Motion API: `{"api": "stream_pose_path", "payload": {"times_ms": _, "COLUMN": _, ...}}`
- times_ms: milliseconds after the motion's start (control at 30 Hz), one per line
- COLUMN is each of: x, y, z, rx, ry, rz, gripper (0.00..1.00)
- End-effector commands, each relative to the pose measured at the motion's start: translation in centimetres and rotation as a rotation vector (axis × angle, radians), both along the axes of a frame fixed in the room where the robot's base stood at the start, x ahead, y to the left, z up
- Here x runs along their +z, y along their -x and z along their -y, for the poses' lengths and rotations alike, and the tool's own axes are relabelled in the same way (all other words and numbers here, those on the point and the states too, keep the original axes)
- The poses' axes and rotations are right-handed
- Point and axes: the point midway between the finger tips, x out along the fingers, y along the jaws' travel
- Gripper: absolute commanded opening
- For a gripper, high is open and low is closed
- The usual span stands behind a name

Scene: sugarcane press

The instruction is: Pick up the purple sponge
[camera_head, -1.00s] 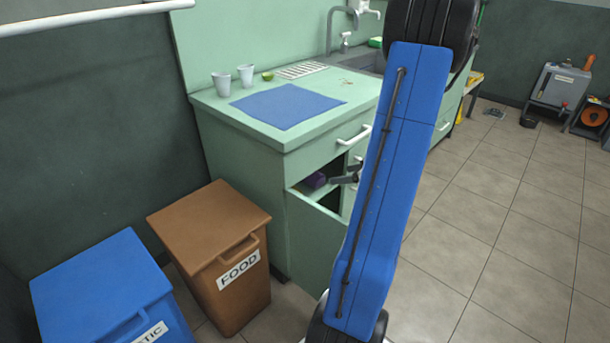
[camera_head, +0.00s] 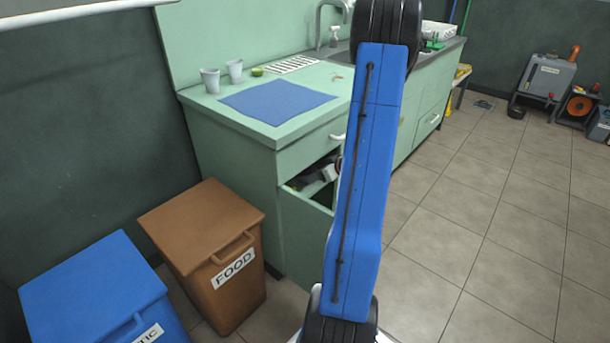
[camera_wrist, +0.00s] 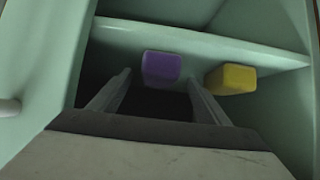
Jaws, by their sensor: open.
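The purple sponge (camera_wrist: 161,68) sits on a shelf (camera_wrist: 205,43) inside the green cabinet (camera_head: 235,165), in the wrist view. My gripper (camera_wrist: 160,77) is open, with one finger on each side of the sponge as seen. The sponge appears at or just beyond the fingertips, and I cannot tell whether it is between them. No contact shows. In the head view my gripper (camera_head: 321,172) is at the cabinet's opening under the drawer, and the sponge is hidden there.
A yellow sponge (camera_wrist: 231,79) lies right of the purple one, close to my right finger. The cabinet door (camera_head: 304,238) stands open below my gripper. A brown FOOD bin (camera_head: 203,245) and a blue bin (camera_head: 95,290) stand at left.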

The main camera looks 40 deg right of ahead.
Motion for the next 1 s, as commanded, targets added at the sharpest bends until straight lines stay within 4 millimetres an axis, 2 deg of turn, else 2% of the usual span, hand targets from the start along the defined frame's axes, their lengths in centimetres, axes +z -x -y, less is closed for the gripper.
{"api": "stream_pose_path", "payload": {"times_ms": 233, "x": -0.5, "y": -1.0, "z": -0.1, "rx": 0.001, "ry": 0.000, "rz": -0.001, "gripper": 0.70}}
{"api": "stream_pose_path", "payload": {"times_ms": 600, "x": -2.4, "y": -4.9, "z": -0.3, "rx": 0.000, "ry": 0.000, "rz": 0.000, "gripper": 0.70}}
{"api": "stream_pose_path", "payload": {"times_ms": 833, "x": -2.5, "y": -5.0, "z": -0.3, "rx": -0.001, "ry": 0.001, "rz": 0.000, "gripper": 0.70}}
{"api": "stream_pose_path", "payload": {"times_ms": 1000, "x": -2.5, "y": -5.0, "z": -0.3, "rx": 0.000, "ry": 0.000, "rz": 0.000, "gripper": 0.30}}
